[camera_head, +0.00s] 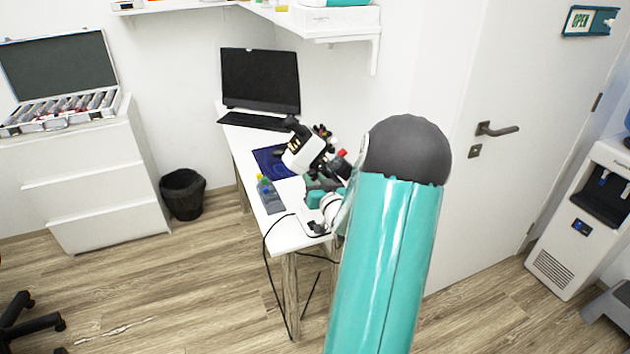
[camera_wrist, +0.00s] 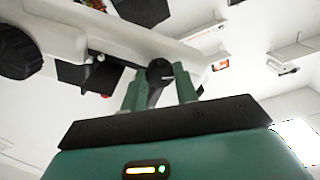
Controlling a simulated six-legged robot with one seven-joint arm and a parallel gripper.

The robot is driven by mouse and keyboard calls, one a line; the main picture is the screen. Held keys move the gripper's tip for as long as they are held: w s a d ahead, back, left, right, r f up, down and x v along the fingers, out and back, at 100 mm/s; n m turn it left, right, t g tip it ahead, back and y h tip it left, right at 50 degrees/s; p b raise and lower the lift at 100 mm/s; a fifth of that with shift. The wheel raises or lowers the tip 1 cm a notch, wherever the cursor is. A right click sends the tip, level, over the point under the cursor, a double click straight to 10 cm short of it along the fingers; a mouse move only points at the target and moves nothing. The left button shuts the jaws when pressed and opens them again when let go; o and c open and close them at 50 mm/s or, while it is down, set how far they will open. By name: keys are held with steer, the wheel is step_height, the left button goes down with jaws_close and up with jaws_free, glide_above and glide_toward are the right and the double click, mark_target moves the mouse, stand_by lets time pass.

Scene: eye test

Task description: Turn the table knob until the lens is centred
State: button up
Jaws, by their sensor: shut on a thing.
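In the wrist view my gripper (camera_wrist: 160,80) has its two green fingers on either side of a black knob (camera_wrist: 158,72), shut on it. The knob sits at the underside of a white bar of the instrument. A second, ribbed dark knob (camera_wrist: 17,52) is at the left edge of that view. In the head view the white and black eye instrument (camera_head: 303,151) stands on the white table (camera_head: 246,147). My teal arm hides part of the instrument and the table's right side. I cannot make out the lens or whether it is centred.
A monitor (camera_head: 260,80) and keyboard (camera_head: 254,121) are at the table's back. A small grey device (camera_head: 270,197) lies near its left edge. Cables hang to the floor. A black bin (camera_head: 183,193) and drawers (camera_head: 95,185) stand left; a door (camera_head: 490,130) is right.

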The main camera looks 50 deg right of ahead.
steer(key=o, duration=1)
steer(key=shift+c, duration=0.2)
steer(key=v, duration=1.3)
steer(key=shift+s+a, duration=0.2)
steer(key=shift+s, duration=0.1)
